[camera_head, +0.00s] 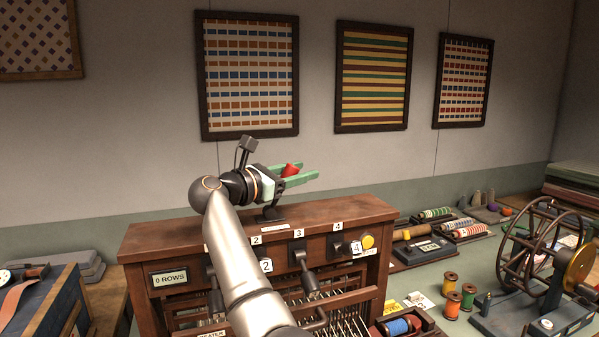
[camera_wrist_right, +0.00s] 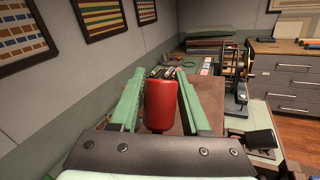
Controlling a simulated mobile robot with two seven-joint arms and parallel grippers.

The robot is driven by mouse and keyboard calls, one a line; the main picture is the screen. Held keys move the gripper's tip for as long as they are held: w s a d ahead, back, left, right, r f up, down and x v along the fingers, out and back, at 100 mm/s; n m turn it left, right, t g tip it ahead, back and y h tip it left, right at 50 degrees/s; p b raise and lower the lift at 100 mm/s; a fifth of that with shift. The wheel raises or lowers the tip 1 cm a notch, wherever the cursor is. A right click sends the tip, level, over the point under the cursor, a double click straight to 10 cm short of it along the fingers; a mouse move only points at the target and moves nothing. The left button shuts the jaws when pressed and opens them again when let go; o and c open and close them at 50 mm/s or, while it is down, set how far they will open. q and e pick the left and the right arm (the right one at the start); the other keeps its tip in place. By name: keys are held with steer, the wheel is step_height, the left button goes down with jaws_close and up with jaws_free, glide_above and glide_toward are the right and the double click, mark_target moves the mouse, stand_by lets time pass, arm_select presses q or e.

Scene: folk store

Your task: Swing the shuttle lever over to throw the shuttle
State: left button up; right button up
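The shuttle lever appears to be the one on top of the wooden loom (camera_head: 150,243), with a red knob (camera_head: 290,170) and a dark foot (camera_head: 271,213). Most of its shaft is hidden. My right gripper (camera_head: 305,174) is above the loom top with its green fingers spread. In the right wrist view the red knob (camera_wrist_right: 160,104) stands between the two fingers (camera_wrist_right: 157,82), with narrow gaps on both sides. The gripper is around the knob, not visibly clamped on it. My left gripper is out of view.
The loom front has numbered levers (camera_head: 303,262), a yellow button (camera_head: 368,241) and a "0 ROWS" display (camera_head: 170,278). A spinning wheel (camera_head: 530,250), thread spools (camera_head: 451,303) and trays stand on the table at right. Framed textiles (camera_head: 248,75) hang behind.

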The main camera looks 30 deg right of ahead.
jaws_close()
stand_by(1.0)
